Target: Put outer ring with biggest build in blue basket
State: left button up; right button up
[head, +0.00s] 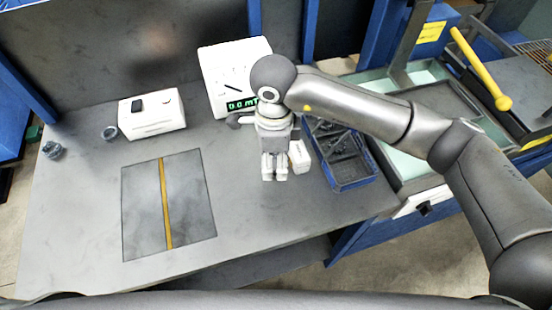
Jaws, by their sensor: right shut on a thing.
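My right gripper (274,176) points down over the table, left of the blue basket. Its fingers are close together. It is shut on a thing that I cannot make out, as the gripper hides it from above. The blue basket (354,184) stands at the table's right side and holds several small dark parts. A small grey ring (110,132) lies beside the low white box. More small grey ring-like parts (53,150) lie at the table's far left; their sizes are hard to compare. My left gripper is not in view.
A white device with a green display (236,104) stands behind my right gripper. A low white box (151,114) is at the back left. A dark mat with a yellow stripe (138,212) lies flat at front left. The grey table (265,215) is clear at the front.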

jog(key=s+a+r+b, duration=0.1)
jog(key=s+r+b, duration=0.1)
jog(key=s+r, duration=0.3)
jog(key=s, duration=0.4)
jog(key=shift+s+b, duration=0.3)
jog(key=shift+s, duration=0.05)
